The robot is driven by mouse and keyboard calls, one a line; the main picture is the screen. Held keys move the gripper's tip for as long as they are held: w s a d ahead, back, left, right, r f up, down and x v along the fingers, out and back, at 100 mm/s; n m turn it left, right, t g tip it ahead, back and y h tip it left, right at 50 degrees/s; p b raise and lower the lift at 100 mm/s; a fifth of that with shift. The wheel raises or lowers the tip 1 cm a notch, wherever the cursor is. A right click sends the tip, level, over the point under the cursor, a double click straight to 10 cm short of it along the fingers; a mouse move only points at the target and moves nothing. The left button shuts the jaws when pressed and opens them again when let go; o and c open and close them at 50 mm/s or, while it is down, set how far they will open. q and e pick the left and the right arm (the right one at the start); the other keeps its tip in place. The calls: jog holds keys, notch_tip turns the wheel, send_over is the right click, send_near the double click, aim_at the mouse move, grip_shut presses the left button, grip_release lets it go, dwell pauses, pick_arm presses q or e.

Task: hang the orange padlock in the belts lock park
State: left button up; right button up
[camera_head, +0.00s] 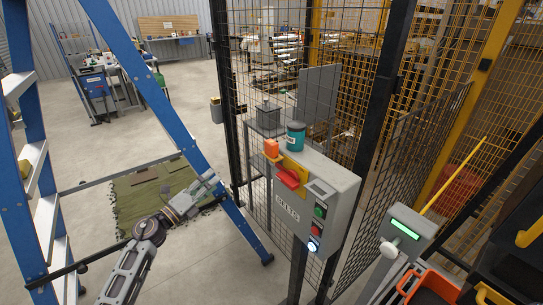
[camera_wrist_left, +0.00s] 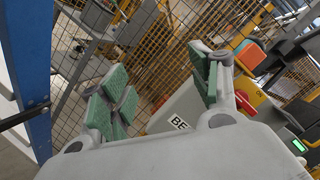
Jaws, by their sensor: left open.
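The orange padlock (camera_head: 271,148) is at the top left edge of the grey box marked BELTS (camera_head: 318,189), just above its yellow plate (camera_head: 294,165); I cannot tell whether it stands or hangs there. A red handle (camera_head: 288,178) sits on that plate. The padlock also shows in the left wrist view (camera_wrist_left: 250,56), right of the fingers. My left gripper (camera_head: 217,181) is open and empty, left of the box and apart from it. Its green pads (camera_wrist_left: 115,103) are spread in the wrist view. The lock park cannot be told apart clearly. My right gripper is out of view.
A teal can (camera_head: 295,136) stands on the box top, close to the padlock. A blue ladder frame (camera_head: 160,105) rises beside my left arm. Mesh fencing (camera_head: 345,105) is behind the box. A panel with a green screen (camera_head: 405,229) and an orange bin (camera_head: 432,284) are lower right.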

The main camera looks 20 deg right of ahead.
pick_arm(q)
jog(key=s+d+r+m+g+h+b, duration=0.2)
jog(key=s+d+r+m+g, duration=0.25)
jog(key=r+m, duration=0.45)
jog(key=m+g, duration=0.1)
jog(key=m, duration=0.5)
send_near(268, 144)
jog(key=a, duration=0.2)
jog(key=shift+s+a+r+y+b, duration=0.2)
jog(key=shift+s+r+y+b, duration=0.1)
jog(key=shift+s+b, duration=0.1)
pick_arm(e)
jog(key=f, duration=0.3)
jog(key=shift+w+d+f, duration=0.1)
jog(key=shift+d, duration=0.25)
pick_arm(q)
jog(key=shift+d, duration=0.1)
jog(key=shift+p+x, duration=0.85)
jog(key=shift+x, duration=2.85)
jog(key=shift+w+d+f, duration=0.15)
jog(key=shift+d, duration=0.4)
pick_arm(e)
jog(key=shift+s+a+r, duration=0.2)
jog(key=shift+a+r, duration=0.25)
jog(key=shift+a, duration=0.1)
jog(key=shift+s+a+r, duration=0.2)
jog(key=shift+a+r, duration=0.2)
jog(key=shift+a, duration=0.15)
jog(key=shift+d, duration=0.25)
